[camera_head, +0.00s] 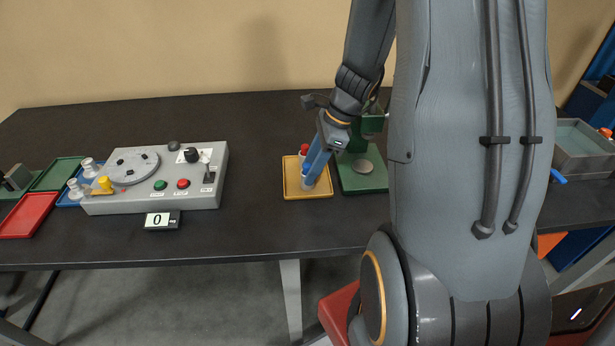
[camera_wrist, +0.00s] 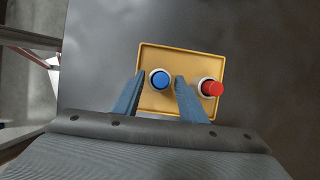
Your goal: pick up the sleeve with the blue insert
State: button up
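The sleeve with the blue insert (camera_wrist: 160,79) stands on the yellow tray (camera_wrist: 180,53) in the wrist view. My gripper (camera_wrist: 157,84) has its two blue fingers apart, one on each side of this sleeve; whether they touch it I cannot tell. A sleeve with a red insert (camera_wrist: 211,88) stands to the right on the same tray, just outside the right finger. In the head view my gripper (camera_head: 314,168) points down over the yellow tray (camera_head: 292,189), and its fingers partly hide the blue-insert sleeve (camera_head: 308,183). The red-insert sleeve (camera_head: 303,151) shows behind them.
A green stand (camera_head: 365,183) with a round metal disc is right of the yellow tray. A grey control box (camera_head: 150,200) with dial and buttons is to the left. Red (camera_head: 28,214) and green (camera_head: 58,173) trays lie farther left. Dark table is clear between box and yellow tray.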

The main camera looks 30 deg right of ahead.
jog(key=shift+x, duration=1.25)
jog(key=shift+c, duration=0.4)
jog(key=c, duration=0.8)
jog(key=shift+c, duration=0.2)
jog(key=shift+r, duration=0.15)
